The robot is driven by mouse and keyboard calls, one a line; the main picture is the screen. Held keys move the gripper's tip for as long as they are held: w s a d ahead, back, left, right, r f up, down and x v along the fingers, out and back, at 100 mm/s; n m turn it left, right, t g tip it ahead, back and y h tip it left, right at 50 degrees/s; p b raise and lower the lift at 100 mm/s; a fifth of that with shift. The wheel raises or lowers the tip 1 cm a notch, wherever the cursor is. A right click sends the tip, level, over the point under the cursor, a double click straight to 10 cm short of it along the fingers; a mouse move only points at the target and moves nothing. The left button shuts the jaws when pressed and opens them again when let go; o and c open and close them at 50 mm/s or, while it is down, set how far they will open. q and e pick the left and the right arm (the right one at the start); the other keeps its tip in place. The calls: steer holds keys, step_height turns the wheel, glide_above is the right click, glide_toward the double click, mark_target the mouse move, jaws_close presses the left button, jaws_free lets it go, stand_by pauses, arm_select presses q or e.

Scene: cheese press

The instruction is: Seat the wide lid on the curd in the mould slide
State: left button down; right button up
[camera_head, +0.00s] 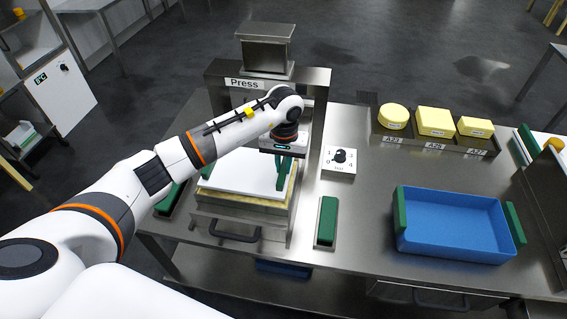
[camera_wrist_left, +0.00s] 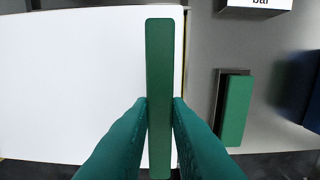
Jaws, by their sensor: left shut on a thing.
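The wide lid (camera_head: 243,171) is a flat white plate with green grips, lying over the mould slide (camera_head: 241,223) below the press. It fills much of the left wrist view (camera_wrist_left: 70,85). A pale yellow band, seemingly the curd (camera_head: 240,202), shows under the lid's front edge. My left gripper (camera_head: 284,167) is shut on the lid's right green grip, which stands between the fingers (camera_wrist_left: 160,120) in the left wrist view. Whether the lid rests fully on the curd or hovers slightly, I cannot tell. My right gripper is not in view.
The press (camera_head: 265,50) stands behind the slide. A pressure dial box (camera_head: 339,162) and a green bar in a holder (camera_head: 327,222) are right of it. A blue tray (camera_head: 455,232) with green grips stands farther right. Yellow cheeses (camera_head: 435,121) sit behind. Bench between is clear.

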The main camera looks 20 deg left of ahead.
arm_select(q)
steer(key=shift+b, duration=0.35)
steer(key=shift+b, duration=0.3)
stand_by(1.3)
steer(key=shift+f+b, duration=0.9)
steer(key=shift+b, duration=0.4)
stand_by(0.8)
steer(key=c, duration=1.3)
jaws_free()
steer(key=shift+s, duration=0.1)
step_height(320, 180, up, 12)
steer(key=b, duration=0.3)
